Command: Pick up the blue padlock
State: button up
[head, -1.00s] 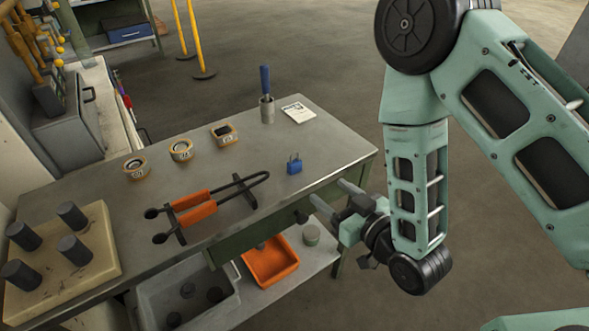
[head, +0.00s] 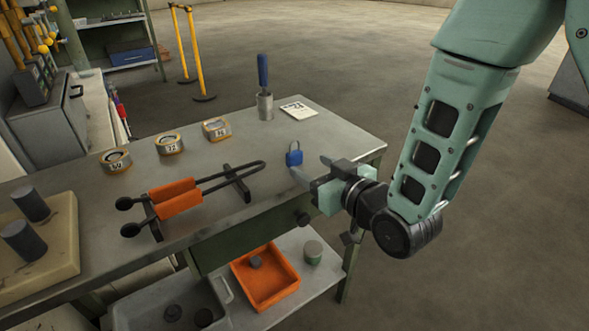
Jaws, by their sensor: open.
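The blue padlock (head: 294,157) stands upright on the grey metal bench top (head: 340,141), near its right end, with its shackle on top. My gripper (head: 308,167) reaches in from the right at the bench's front edge. Its two fingers are apart and point left toward the padlock. One fingertip is close beside the padlock; I cannot tell whether it touches.
Tongs with orange grips (head: 174,197) rest on black stands left of the padlock. An orange tray (head: 240,289) sits on the lower shelf.

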aim_at(297, 157)
jog(key=x, duration=0.9)
jog(key=c, duration=1.1)
